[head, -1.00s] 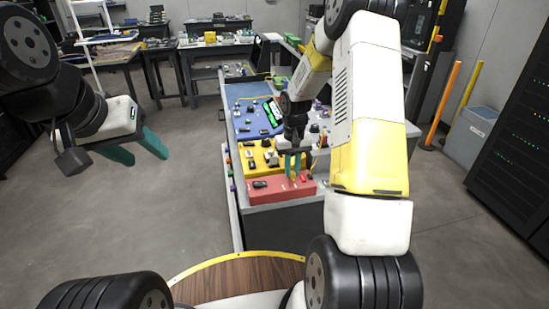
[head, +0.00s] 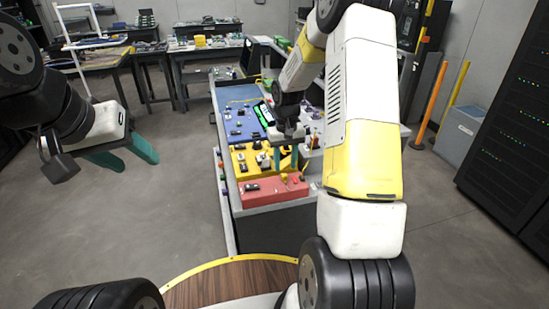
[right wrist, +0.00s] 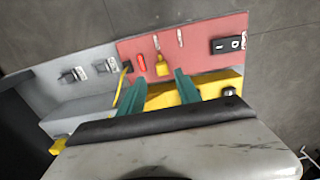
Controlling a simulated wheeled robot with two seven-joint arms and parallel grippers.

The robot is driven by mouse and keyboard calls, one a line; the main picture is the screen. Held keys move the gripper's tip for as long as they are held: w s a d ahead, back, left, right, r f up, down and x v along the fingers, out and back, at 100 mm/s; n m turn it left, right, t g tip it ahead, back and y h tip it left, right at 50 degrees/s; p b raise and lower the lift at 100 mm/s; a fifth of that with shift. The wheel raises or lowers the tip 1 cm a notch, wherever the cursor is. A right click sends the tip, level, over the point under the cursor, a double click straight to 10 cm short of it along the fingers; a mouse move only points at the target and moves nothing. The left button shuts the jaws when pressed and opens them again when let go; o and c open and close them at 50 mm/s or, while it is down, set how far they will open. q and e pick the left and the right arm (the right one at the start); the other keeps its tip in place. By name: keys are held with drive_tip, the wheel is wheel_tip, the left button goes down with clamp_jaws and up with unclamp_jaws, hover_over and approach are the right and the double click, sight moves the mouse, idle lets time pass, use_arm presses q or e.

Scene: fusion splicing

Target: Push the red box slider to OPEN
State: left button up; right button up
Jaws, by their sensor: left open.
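The red box (head: 272,193) is the nearest panel at the end of the bench; it also shows in the right wrist view (right wrist: 200,55). A black switch marked I and O (right wrist: 229,44), a small red part (right wrist: 140,64), a yellow part (right wrist: 162,64) and two pale slots are on it. I cannot tell which is the slider or read an OPEN mark. My right gripper (head: 286,165) is open over the bench near the red box. In the right wrist view its green fingers (right wrist: 160,78) stand apart, with the yellow part just beyond their tips. My left gripper (head: 139,164) is open and empty above the floor.
A yellow panel (head: 246,162) and a blue panel (head: 232,124) lie behind the red box. A grey panel (right wrist: 80,80) lies beside it. Workbenches (head: 205,48) stand at the back. A grey bin (head: 459,130) and dark racks (head: 515,130) stand right. The left floor is clear.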

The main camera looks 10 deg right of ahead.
drive_tip(key=shift+r, duration=2.15)
drive_tip(key=s+a+r+t, duration=0.2)
drive_tip(key=s+r, duration=0.3)
drive_tip(key=r, duration=0.5)
drive_tip(key=s+a+r+t, duration=0.1)
drive_tip(key=s+r, duration=0.2)
drive_tip(key=s, duration=0.3)
drive_tip(key=s+a+r+t+y, duration=0.1)
drive_tip(key=s+a+r, duration=0.1)
drive_tip(key=s+r, duration=0.2)
drive_tip(key=s+a+r+t+y, duration=0.1)
drive_tip(key=s+r, duration=0.3)
drive_tip(key=s, duration=0.6)
drive_tip(key=shift+s+a+t, duration=0.15)
drive_tip(key=shift+a+t, duration=0.2)
drive_tip(key=shift+t, duration=0.25)
